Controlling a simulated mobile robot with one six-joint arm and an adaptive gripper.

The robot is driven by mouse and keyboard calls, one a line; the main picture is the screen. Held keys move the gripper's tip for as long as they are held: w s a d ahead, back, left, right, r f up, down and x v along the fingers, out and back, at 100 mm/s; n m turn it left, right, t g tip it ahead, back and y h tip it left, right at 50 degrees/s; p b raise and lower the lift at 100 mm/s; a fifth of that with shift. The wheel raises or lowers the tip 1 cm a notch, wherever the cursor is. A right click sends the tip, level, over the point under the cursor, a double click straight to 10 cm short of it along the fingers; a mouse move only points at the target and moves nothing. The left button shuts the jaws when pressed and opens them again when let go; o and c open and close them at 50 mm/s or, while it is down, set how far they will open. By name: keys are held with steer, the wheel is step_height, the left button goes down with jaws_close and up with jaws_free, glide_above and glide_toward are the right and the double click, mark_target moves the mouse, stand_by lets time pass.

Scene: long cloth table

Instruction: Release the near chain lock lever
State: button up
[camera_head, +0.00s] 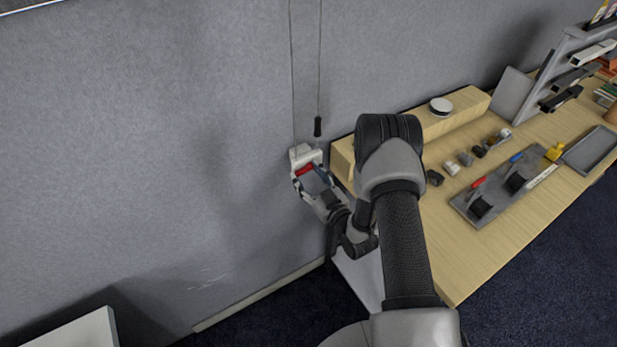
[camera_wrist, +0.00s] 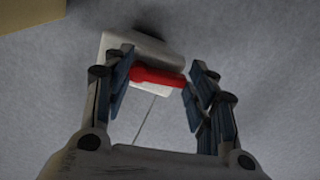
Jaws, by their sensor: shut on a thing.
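The chain lock is a white box (camera_head: 303,152) on the grey wall, left of the wooden table's end. Its red lever (camera_head: 305,170) sits at the front of the box. My gripper (camera_head: 313,177) is at the lock with its fingers around the lever. In the wrist view the red lever (camera_wrist: 158,77) spans the space between my blue-padded fingers (camera_wrist: 158,85). The fingers are shut on it, meeting its ends. The white box (camera_wrist: 145,50) shows behind it. Two thin cords (camera_head: 320,60) run up the wall from the lock.
A dark cord handle (camera_head: 317,127) hangs just above the lock. The wooden table (camera_head: 480,240) holds a grey tray (camera_head: 480,215) with tools, several small items and a round white-and-black device (camera_head: 441,106). A white surface (camera_head: 80,333) stands at the lower left.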

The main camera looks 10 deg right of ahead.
steer(key=o, duration=1)
steer(key=shift+o, duration=0.2)
steer(key=v, duration=1.2)
steer(key=shift+r, duration=0.1)
